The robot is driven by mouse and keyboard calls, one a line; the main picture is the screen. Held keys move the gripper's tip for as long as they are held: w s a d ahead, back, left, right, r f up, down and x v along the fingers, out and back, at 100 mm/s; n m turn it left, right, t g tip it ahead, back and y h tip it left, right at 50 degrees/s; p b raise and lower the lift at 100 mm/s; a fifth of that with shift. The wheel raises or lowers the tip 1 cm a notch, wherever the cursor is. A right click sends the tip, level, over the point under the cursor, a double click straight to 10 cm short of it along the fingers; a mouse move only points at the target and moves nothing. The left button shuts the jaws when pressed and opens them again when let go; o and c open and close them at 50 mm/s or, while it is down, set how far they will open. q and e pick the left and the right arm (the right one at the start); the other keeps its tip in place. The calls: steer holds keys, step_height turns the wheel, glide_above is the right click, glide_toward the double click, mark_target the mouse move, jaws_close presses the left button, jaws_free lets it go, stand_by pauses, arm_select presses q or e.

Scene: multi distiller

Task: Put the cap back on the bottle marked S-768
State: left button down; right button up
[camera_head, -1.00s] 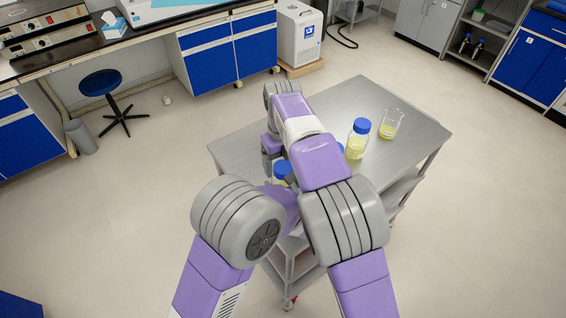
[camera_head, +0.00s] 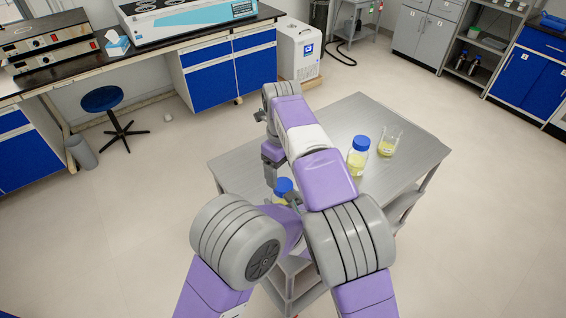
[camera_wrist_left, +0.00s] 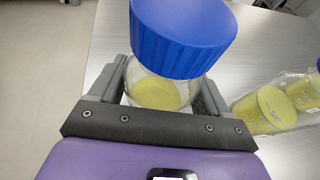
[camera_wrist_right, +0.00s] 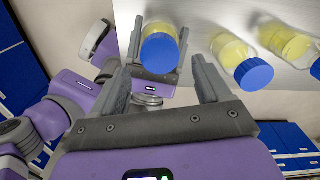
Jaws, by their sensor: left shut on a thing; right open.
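A bottle of yellow liquid is held in my left gripper (camera_wrist_left: 160,96), which is shut around its glass body; its blue cap (camera_wrist_left: 182,36) sits over the top. The same cap shows in the head view (camera_head: 283,186) at the near left of the table, partly covered by my arms. In the right wrist view this held bottle (camera_wrist_right: 161,27) has its cap facing my right gripper (camera_wrist_right: 158,72), which is open and empty, a little apart from the cap. Another capped bottle (camera_head: 357,160) stands on the table. No S-768 mark is readable.
My right arm covers the table's middle. The right wrist view shows two other bottles (camera_wrist_right: 233,52) (camera_wrist_right: 285,40) side by side. The table's far edge is clear.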

steer(key=n, duration=0.4)
steer(key=shift+r, duration=0.2)
steer(key=n, duration=0.5)
steer(key=shift+r+n, duration=0.2)
steer(key=shift+n, duration=0.2)
steer(key=n, duration=0.3)
steer(key=shift+r+n, duration=0.15)
steer(key=shift+n, duration=0.25)
steer(key=n, duration=0.3)
steer(key=shift+r+n, duration=0.15)
steer(key=shift+n, duration=0.25)
steer(key=n, duration=0.3)
steer(key=shift+r+n, duration=0.15)
steer(key=shift+n, duration=0.25)
steer(key=n, duration=0.3)
steer(key=shift+r+n, duration=0.2)
steer(key=shift+n, duration=0.2)
steer(key=n, duration=0.3)
steer(key=shift+r+n, duration=0.15)
steer(key=shift+n, duration=0.25)
steer(key=n, duration=0.4)
steer(key=shift+r+n, duration=0.15)
steer(key=shift+n, duration=0.15)
